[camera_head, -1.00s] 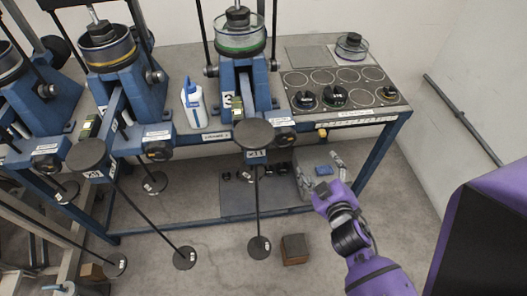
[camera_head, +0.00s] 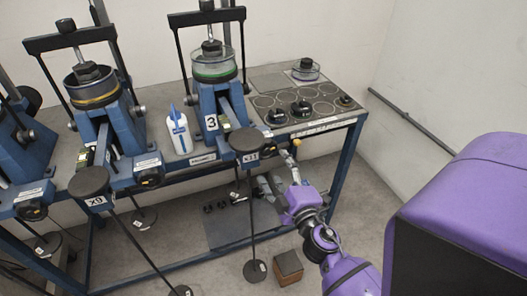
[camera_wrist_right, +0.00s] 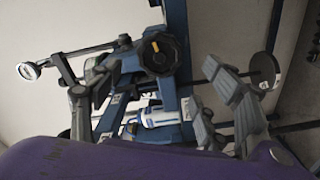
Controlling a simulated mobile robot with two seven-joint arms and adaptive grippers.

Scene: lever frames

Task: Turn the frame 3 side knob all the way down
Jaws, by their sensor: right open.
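Frame 3 (camera_head: 211,122) is a blue lever frame at the table's front edge, marked with a 3. Its black side knob (camera_head: 267,147) is at the front right, partly crowded by the weight pan and my gripper. In the right wrist view a black round knob (camera_wrist_right: 158,53) with an orange mark shows clearly; it looks like this side knob. My right gripper (camera_head: 278,166) is open and empty, just below and right of the knob, apart from it. Its grey fingers (camera_wrist_right: 207,95) show spread in the wrist view. My left gripper is not in view.
A round black weight pan (camera_head: 246,140) on a rod hangs in front of frame 3, close to my gripper. A white bottle (camera_head: 179,130) stands left of frame 3. A panel with black weights (camera_head: 301,108) lies right. A brown block (camera_head: 288,266) is on the floor.

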